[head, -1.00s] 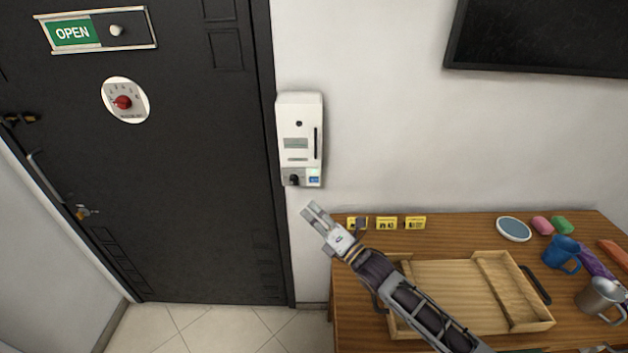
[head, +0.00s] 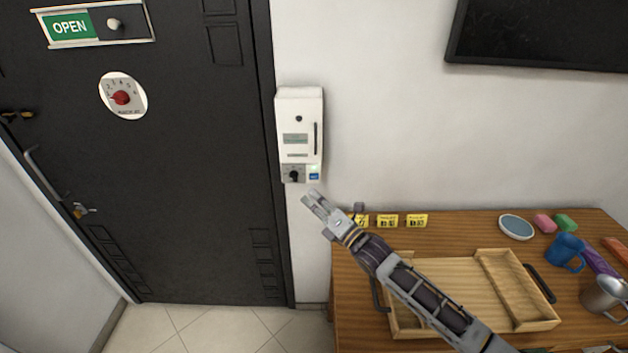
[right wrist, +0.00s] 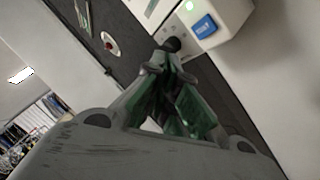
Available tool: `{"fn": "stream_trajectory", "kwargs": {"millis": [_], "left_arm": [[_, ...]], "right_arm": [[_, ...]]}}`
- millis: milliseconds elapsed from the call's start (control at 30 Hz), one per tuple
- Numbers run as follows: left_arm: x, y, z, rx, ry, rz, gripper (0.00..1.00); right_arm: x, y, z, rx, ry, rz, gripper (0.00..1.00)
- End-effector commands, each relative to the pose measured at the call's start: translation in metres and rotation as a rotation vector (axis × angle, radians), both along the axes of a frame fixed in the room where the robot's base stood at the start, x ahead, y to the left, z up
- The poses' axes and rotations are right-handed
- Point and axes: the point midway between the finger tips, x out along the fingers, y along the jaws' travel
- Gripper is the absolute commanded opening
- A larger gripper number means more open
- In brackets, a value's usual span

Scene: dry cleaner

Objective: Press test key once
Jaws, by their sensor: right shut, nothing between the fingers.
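A white wall device (head: 299,130) hangs on the wall beside the dark door. Its lower edge carries a black knob (head: 293,175) and a small blue key (head: 314,176). In the right wrist view the blue key (right wrist: 204,27) has a white label too small to read for certain, with the dark knob (right wrist: 172,44) beside it. My right gripper (head: 308,197) is shut and empty, just below the device and apart from it in the head view. In the right wrist view its fingertips (right wrist: 162,62) point toward the knob and key area. My left gripper is not seen.
A wooden table (head: 450,230) stands below, with a wooden tray (head: 440,280) under my right arm. Several yellow cards (head: 387,221), a blue mug (head: 565,250), a metal mug (head: 604,294) and a dish (head: 515,227) are on it. The wall around the device is clear.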

Motion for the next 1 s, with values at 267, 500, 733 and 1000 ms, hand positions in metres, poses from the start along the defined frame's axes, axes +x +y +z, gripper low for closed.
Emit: {"fn": "stream_trajectory", "kwargs": {"millis": [267, 500, 733, 1000], "left_arm": [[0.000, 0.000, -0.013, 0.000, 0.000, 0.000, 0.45], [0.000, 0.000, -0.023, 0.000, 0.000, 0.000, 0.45], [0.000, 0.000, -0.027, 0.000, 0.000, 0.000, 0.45], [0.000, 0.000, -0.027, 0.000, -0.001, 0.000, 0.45]], "right_arm": [[0.021, 0.000, -0.001, -0.001, -0.003, -0.001, 0.00], [0.038, 0.000, -0.001, -0.001, -0.002, 0.000, 0.00], [0.046, 0.000, 0.000, -0.001, -0.002, -0.001, 0.00], [0.047, 0.000, 0.001, 0.000, -0.001, -0.001, 0.00]]}}
